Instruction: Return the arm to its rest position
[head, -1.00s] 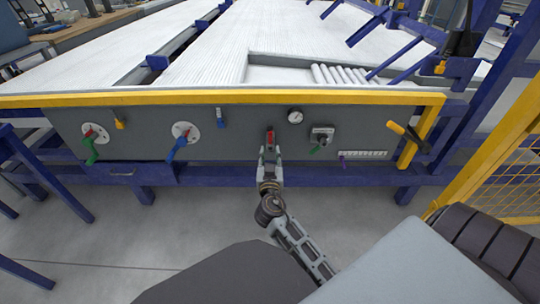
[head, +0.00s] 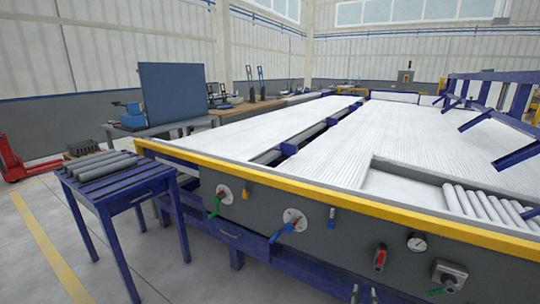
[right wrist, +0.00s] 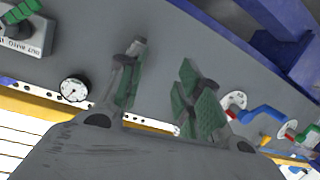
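My right gripper (head: 364,292) shows only its two fingertips at the bottom edge of the head view, just below the red-handled lever (head: 380,258) on the grey control panel (head: 345,245). In the right wrist view, the right gripper (right wrist: 162,55) has its green-padded fingers apart with nothing between them. The panel (right wrist: 165,25) lies beyond the fingers. My right arm is out of the head view. My left gripper is in neither current view.
The yellow rail (head: 300,200) runs along the bench above a gauge (head: 417,242), a blue lever (head: 288,226) and a green lever (head: 219,202). A blue table (head: 125,190) holding grey pipes (head: 103,166) stands left. Light pipes (head: 480,205) lie in the bench recess.

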